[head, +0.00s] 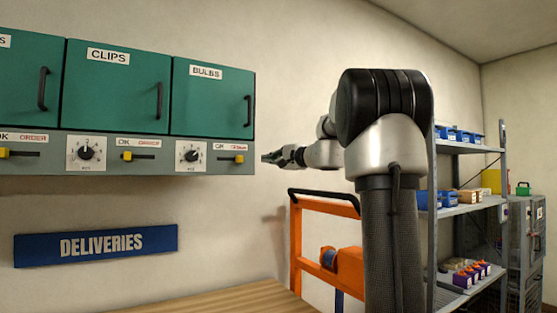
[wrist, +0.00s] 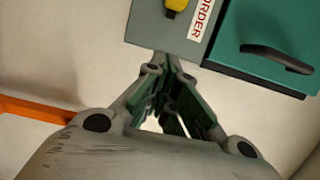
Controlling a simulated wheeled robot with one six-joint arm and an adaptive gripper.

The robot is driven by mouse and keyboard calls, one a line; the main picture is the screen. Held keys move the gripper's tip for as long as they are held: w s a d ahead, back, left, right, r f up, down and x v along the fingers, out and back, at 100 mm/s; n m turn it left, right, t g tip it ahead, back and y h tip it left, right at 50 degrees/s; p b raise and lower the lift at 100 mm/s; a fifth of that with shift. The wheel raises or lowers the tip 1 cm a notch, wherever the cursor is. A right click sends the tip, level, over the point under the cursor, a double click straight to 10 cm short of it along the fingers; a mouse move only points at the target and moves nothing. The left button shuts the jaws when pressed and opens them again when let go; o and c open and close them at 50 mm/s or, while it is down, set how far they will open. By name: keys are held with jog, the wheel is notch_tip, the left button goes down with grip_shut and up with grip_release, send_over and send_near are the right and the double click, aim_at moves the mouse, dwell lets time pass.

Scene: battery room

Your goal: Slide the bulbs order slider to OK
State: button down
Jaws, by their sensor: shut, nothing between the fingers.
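The bulbs order slider (head: 238,159) is a yellow knob on a dark slot in the grey strip under the green BULBS door (head: 208,98). It sits at the right part of its slot, below the red ORDER label. In the wrist view a yellow knob (wrist: 175,5) shows at the top edge, partly cut off, beside a red ORDER label. My gripper (head: 267,158) is shut and empty, just right of the strip's right end, at about the knob's height. In the wrist view its fingertips (wrist: 172,58) point toward the strip; I cannot tell whether they touch it.
A rotary dial (head: 190,154) sits left of the slider. The BULBS door has a black handle (head: 248,111). A blue DELIVERIES sign (head: 96,245) hangs below, above a wooden surface (head: 215,300). An orange cart (head: 325,205) and a shelf rack (head: 470,210) stand right.

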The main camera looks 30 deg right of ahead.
aim_at(239, 159)
jog(key=w+a, duration=0.1)
jog(key=a, duration=0.1)
jog(key=w+a, duration=0.1)
jog(key=w, duration=0.1)
jog(key=shift+w+a+r, duration=0.1)
jog(key=shift+a, duration=0.8)
jog(key=a, duration=0.6)
